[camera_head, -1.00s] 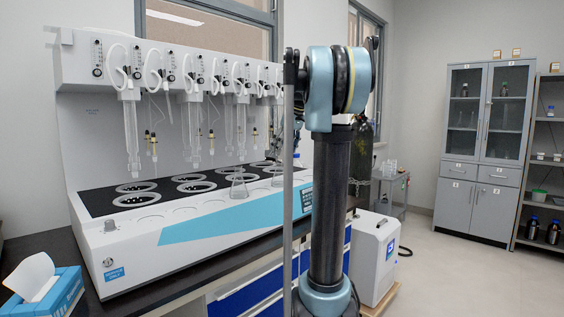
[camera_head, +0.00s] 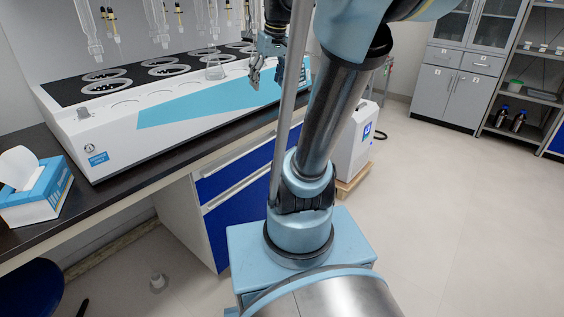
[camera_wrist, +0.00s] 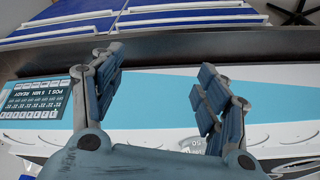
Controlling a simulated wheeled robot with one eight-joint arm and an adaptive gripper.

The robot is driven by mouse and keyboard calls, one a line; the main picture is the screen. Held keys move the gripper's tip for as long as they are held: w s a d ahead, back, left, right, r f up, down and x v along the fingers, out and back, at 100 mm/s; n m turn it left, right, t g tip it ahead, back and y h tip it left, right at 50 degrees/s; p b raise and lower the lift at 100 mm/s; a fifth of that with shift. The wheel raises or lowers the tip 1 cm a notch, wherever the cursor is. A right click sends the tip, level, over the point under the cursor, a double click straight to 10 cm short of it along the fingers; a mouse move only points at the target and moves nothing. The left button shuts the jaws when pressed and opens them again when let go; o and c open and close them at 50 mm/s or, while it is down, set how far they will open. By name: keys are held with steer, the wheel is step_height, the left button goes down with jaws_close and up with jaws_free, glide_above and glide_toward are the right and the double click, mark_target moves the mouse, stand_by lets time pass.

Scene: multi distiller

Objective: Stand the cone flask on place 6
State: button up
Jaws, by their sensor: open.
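The clear cone flask (camera_head: 214,70) stands upright at the front of the distiller's top, near the middle of its length. The distiller (camera_head: 110,128) has a black top with a row of ringed places (camera_head: 163,71) and paler round spots along its white front edge. Place numbers are not readable, so I cannot tell which is place 6. My gripper (camera_head: 266,80) is right of the flask, in front of the distiller, apart from it and empty. In the wrist view my gripper (camera_wrist: 161,60) has its fingers spread over the blue front panel.
Glass tubes (camera_head: 88,32) hang above the distiller's places. A tissue box (camera_head: 35,190) stands on the dark bench at left. Blue drawers (camera_head: 235,225) are below the bench. A white unit (camera_head: 352,145) stands on the floor at right, with open floor beyond.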

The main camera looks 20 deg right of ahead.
steer(key=s+f+m+h, duration=0.1)
steer(key=s+f+m, duration=0.2)
steer(key=s+f, duration=1.5)
step_height(320, 180, down, 3)
steer(key=shift+s+d+r+g, duration=0.1)
steer(key=shift+s+d+g, duration=0.05)
steer(key=shift+d+g, duration=0.15)
steer(key=shift+w+f, duration=0.25)
steer(key=shift+w, duration=0.2)
